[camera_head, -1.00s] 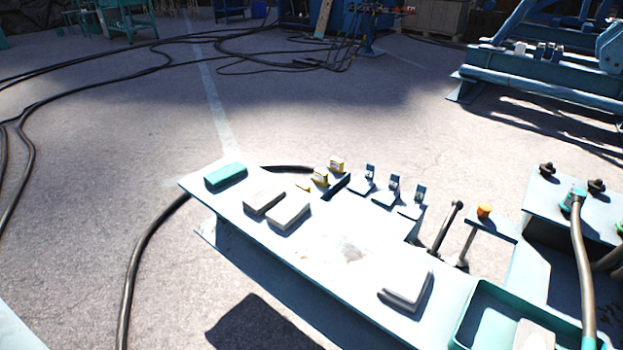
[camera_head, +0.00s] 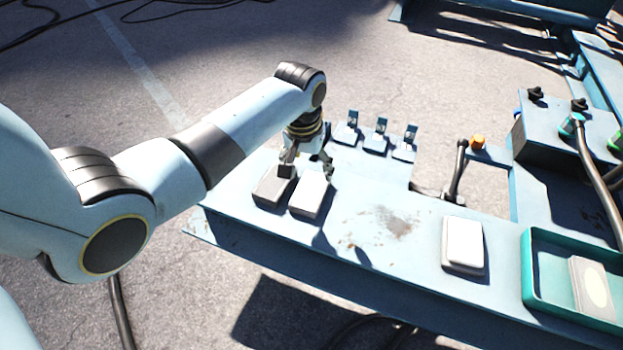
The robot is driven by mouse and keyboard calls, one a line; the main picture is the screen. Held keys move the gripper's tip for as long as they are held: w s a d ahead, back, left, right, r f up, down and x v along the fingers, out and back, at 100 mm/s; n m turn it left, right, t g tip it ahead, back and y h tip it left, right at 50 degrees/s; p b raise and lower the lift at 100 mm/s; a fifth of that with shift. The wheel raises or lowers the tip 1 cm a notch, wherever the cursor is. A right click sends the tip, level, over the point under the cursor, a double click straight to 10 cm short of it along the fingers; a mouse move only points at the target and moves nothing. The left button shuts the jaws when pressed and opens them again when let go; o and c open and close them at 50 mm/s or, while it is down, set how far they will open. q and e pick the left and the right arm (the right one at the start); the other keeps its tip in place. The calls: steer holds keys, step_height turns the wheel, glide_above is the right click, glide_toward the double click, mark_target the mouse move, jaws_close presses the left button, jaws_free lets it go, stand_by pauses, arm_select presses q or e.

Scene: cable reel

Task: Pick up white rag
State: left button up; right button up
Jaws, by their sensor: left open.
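Several pale folded pads that look like rags lie on the light blue bench (camera_head: 400,195). A white one (camera_head: 309,194) lies in the left part, right beside a greyer one (camera_head: 271,188). Another white one (camera_head: 464,244) lies farther right on a grey base. I cannot tell from the picture which is the rag meant. My left gripper (camera_head: 307,169) points down, open, over the far ends of the grey and white pair. One finger overlaps the grey one in view and the other is at the white one's far right; contact is unclear. My right gripper is out of view.
A teal tray (camera_head: 529,275) at the right holds a pale block (camera_head: 592,287). Small clamps (camera_head: 375,135) stand along the bench's far edge. A lever (camera_head: 458,170) and an orange knob (camera_head: 478,142) stand behind the bench's middle. The bench between the pads is clear.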

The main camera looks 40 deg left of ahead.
mark_target(310, 190)
arm_select(q)
steer(key=f, duration=0.1)
steer(key=f+b, duration=0.1)
steer(key=f, duration=0.1)
steer(key=shift+w+a+f, duration=0.15)
steer(key=shift+a+f, duration=0.1)
steer(key=shift+f, duration=0.05)
steer(key=shift+w+f+b, duration=0.15)
steer(key=shift+f+b, duration=0.25)
steer(key=shift+f, duration=0.15)
steer(key=f+b, duration=0.1)
steer(key=f, duration=0.1)
steer(key=w+f+b, duration=0.1)
steer(key=f, duration=0.1)
steer(key=shift+a+f+b, duration=0.1)
steer(key=shift+f+b, duration=0.25)
steer(key=shift+b, duration=0.05)
steer(key=shift+w+f, duration=0.1)
steer(key=c, duration=0.8)
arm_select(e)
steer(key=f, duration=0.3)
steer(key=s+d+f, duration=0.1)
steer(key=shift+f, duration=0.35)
